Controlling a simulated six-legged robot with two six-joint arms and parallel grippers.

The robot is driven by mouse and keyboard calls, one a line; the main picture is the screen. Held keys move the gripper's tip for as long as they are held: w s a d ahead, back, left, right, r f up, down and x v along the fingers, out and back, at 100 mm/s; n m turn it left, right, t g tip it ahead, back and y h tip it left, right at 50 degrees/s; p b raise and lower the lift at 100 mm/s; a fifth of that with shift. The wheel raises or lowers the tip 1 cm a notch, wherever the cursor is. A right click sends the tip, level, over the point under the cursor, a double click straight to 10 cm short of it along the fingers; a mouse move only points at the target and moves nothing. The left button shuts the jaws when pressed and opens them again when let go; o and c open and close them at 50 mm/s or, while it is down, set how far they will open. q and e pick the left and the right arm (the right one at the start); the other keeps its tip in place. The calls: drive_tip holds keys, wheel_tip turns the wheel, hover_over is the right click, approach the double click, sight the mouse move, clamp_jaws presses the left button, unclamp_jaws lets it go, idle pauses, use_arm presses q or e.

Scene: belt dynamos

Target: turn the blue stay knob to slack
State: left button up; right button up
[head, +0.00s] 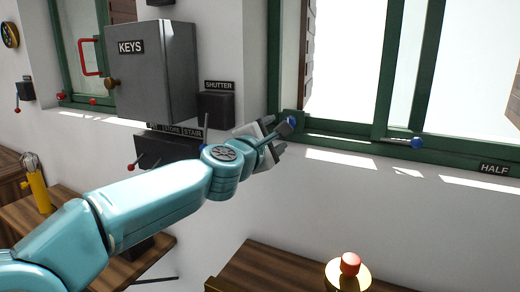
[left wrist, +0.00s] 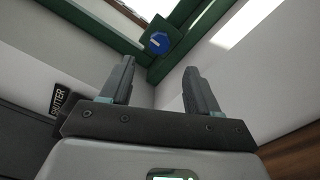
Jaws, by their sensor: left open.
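A round blue knob (left wrist: 158,42) with a white mark on its face sits on a green block at the window frame's lower left corner. It also shows in the head view (head: 291,121), close beside my gripper's fingertips. My left gripper (head: 283,136) is open and empty, reaching to that corner. In the left wrist view the two fingers (left wrist: 159,68) stand apart, with the knob just beyond their tips and roughly between them. I see no contact. My right gripper is not in view.
A second blue knob (head: 417,142) is on the green window frame farther right, near a HALF label (head: 494,169). A grey KEYS cabinet (head: 155,70) and a black SHUTTER box (head: 216,108) are on the wall left of my gripper. A red button (head: 350,264) stands below.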

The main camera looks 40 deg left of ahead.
use_arm(q)
drive_tip(key=v, duration=0.7)
drive_tip(key=shift+a, duration=0.1)
